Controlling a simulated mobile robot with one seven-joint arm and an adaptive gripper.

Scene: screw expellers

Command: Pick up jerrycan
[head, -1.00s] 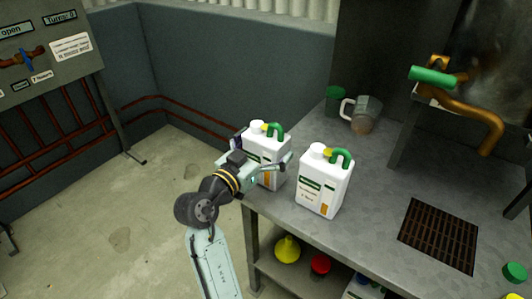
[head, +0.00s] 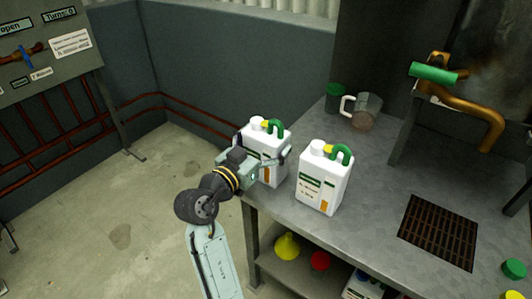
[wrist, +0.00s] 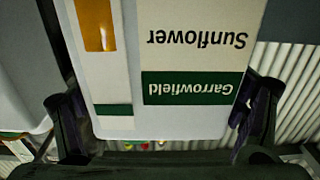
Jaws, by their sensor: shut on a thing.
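Two white jerrycans with green handles stand side by side at the left part of the metal table. My gripper (head: 262,160) is shut on the left jerrycan (head: 268,139), with its fingers on either side of the body. In the wrist view this jerrycan (wrist: 190,82) fills the middle, its "Garrowfield Sunflower" label upside down, between my two fingers (wrist: 158,118). It looks upright; I cannot tell whether its base touches the table. The right jerrycan (head: 324,178) stands upright close beside it, and part of it shows at the left edge of the wrist view.
The table (head: 365,225) has a floor grate-like drain (head: 438,233) at right. A clear jug (head: 366,113) and green cup (head: 335,98) stand behind. A brass tap with green handle (head: 434,73) is at back right. A yellow funnel (head: 287,246) lies on the lower shelf.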

